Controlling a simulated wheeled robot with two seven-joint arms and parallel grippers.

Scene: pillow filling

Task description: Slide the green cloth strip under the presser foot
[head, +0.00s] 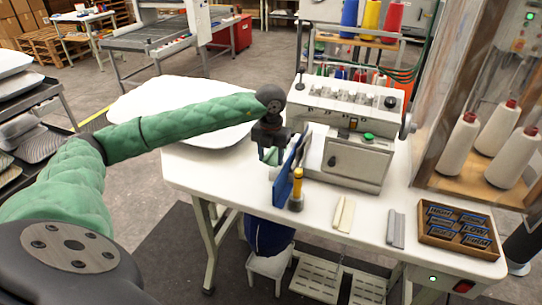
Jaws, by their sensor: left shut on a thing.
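My left gripper (269,146) reaches in from the left to the left end of the sewing machine (350,130). It is shut, with a small piece of green, seemingly the green cloth strip (271,156), at its fingers. Most of the strip is hidden by the gripper and a blue upright plate (284,182). I cannot make out the presser foot; it is hidden around the gripper and plate. I cannot tell whether the strip touches the machine. My right gripper is not in view.
A cream strip (343,214), a grey strip (395,229) and a wooden tray of labelled blocks (425,241) lie on the white table (190,172). A white pillow (170,98) lies behind my arm. Thread cones stand right.

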